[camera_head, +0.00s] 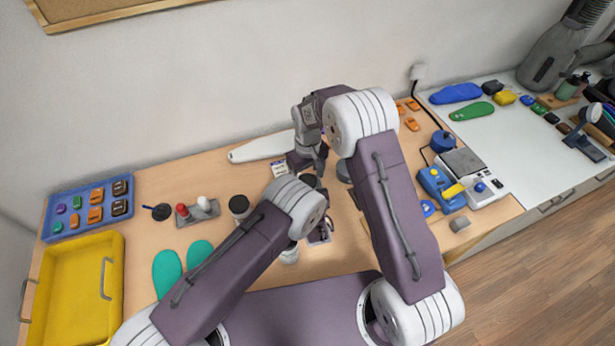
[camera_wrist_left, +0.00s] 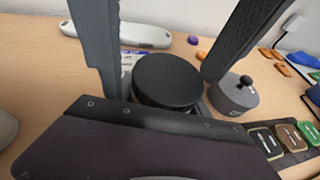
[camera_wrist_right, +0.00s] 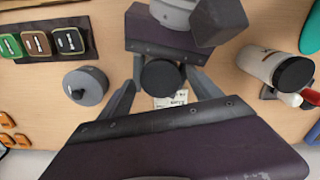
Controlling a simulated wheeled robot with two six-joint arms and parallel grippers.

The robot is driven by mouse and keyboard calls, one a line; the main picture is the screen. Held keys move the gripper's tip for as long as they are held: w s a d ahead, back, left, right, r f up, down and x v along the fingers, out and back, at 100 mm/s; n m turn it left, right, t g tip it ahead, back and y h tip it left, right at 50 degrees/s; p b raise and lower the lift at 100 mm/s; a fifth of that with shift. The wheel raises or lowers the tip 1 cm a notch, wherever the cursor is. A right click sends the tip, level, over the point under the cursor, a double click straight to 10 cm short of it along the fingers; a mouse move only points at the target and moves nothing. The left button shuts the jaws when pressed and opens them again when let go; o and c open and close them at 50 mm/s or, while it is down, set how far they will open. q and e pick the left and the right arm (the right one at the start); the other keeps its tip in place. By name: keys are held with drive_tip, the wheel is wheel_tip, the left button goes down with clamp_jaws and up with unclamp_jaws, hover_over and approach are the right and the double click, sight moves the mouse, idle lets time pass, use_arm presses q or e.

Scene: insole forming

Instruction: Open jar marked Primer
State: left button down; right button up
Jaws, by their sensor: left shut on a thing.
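A round black lid (camera_wrist_left: 167,80) tops the upright jar between my two grippers; it also shows in the right wrist view (camera_wrist_right: 163,77). The jar body is mostly hidden, and no Primer marking is readable. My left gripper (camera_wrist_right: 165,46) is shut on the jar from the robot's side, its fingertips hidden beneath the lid. My right gripper (camera_head: 311,165) reaches down from above. Its two fingers flank the lid, and a small gap shows beside it in the left wrist view, so it looks open.
A grey knobbed pot (camera_wrist_left: 233,95) stands close beside the jar. A white jar with a black lid (camera_head: 240,205) stands to the left. A label card (camera_head: 279,168) lies behind. A blue tray (camera_head: 90,208) and yellow bin (camera_head: 112,290) occupy the table's left end.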

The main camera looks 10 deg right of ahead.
drive_tip(key=shift+r, duration=2.3)
drive_tip(key=shift+c, duration=0.5)
wheel_tip(320, 180, up, 2)
drive_tip(key=m, duration=0.4)
drive_tip(key=shift+r, duration=0.1)
drive_tip(key=r+m, duration=0.1)
drive_tip(key=m, duration=0.2)
drive_tip(key=shift+r, duration=0.1)
wheel_tip(320, 180, down, 8)
drive_tip(key=shift+f, duration=0.1)
